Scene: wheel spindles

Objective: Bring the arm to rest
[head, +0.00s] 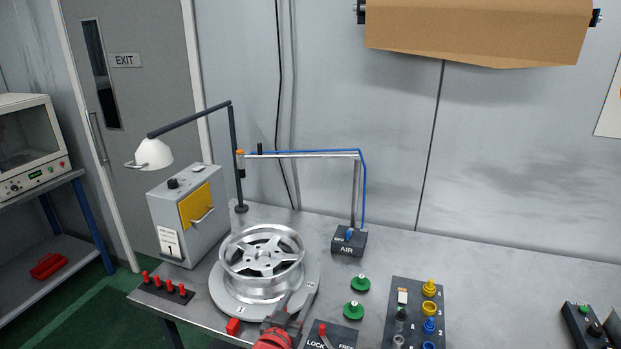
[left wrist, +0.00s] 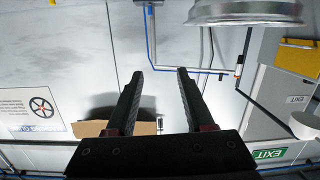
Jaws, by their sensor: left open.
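My left gripper (head: 298,303) shows at the bottom centre of the head view, just in front of the wheel. In the left wrist view its two fingers (left wrist: 160,74) stand apart with nothing between them. A silver spoked wheel (head: 262,258) lies flat on a round grey turntable (head: 228,298) on the bench. Its rim also shows at the top of the upside-down left wrist view (left wrist: 245,12), apart from the fingers. In the head view the gripper overlaps the turntable's front edge; I cannot tell whether they touch. My right gripper is not in view.
A lamp (head: 152,154) and a grey box (head: 187,222) stand behind left. An AIR post (head: 355,190) stands behind the wheel. Red pegs (head: 168,287), green knobs (head: 355,311), a LOCK/FREE lever plate (head: 341,337) and a dark tray (head: 411,290) are nearby.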

